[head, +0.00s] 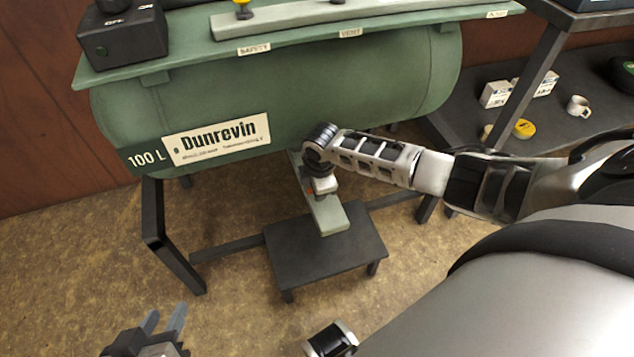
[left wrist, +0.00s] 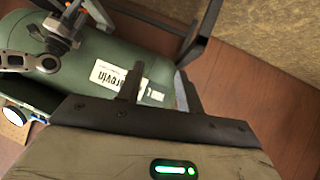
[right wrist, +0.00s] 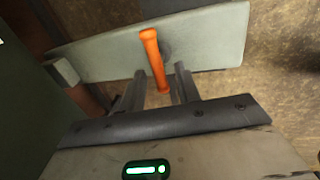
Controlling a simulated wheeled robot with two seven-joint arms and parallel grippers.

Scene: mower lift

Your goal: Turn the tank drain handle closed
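The orange drain handle (right wrist: 151,55) shows in the right wrist view, set against a pale green plate (right wrist: 210,38). Its near end lies between the two fingers of my right gripper (right wrist: 158,82), with gaps on both sides, so that gripper is open around it. In the head view my right gripper (head: 321,186) is under the green tank (head: 290,85), above the plate, and hides most of the handle. My left gripper (head: 164,320) is low at the left front, away from the tank. The left wrist view shows its fingers (left wrist: 160,85) apart and empty.
A black low stool (head: 290,255) stands beneath the plate. The tank's dark legs (head: 170,235) flank it. A dark shelf (head: 570,115) with a mug (head: 578,106) and small boxes stands at the right. The floor at the left front is clear.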

